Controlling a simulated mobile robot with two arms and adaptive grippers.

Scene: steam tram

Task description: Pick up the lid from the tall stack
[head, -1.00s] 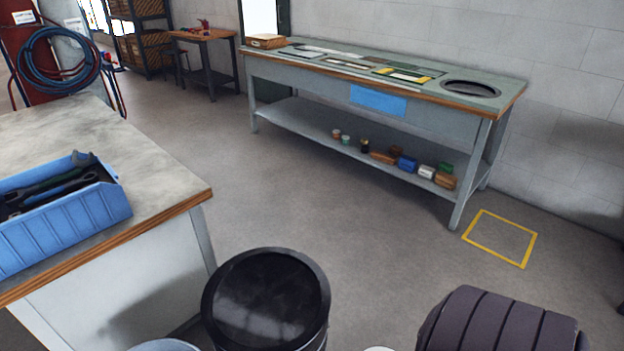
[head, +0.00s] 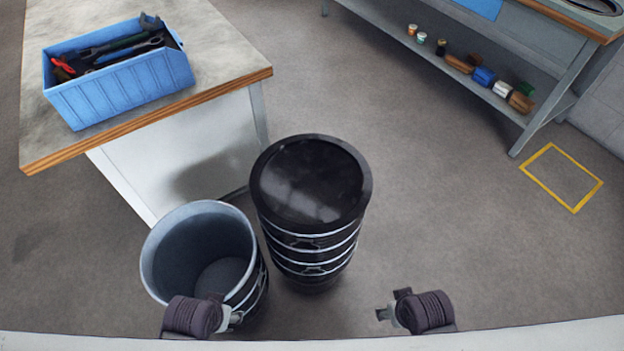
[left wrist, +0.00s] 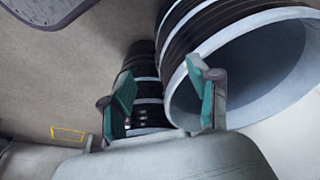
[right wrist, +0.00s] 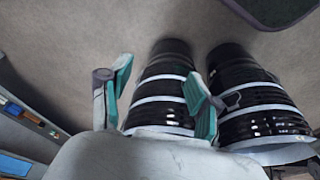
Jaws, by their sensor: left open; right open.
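A tall stack of black buckets (head: 310,250) with pale bands stands on the floor in the middle of the head view. A round, glossy black lid (head: 311,182) lies on its top. My left gripper (head: 232,318) is in front of the open grey bucket, left of the stack. In the left wrist view its fingers (left wrist: 165,100) are apart and empty, with the stack (left wrist: 146,85) beyond them. My right gripper (head: 384,313) is in front and right of the stack, apart from it. In the right wrist view its fingers (right wrist: 158,100) are apart and empty.
An open, empty grey bucket (head: 160,255) stands left of the stack. Behind it is a workbench (head: 225,65) with a blue tool bin (head: 125,95). A long bench shelf (head: 385,15) with small items is at the back right. A yellow floor square (head: 533,183) lies at right. Floor right of the stack is clear.

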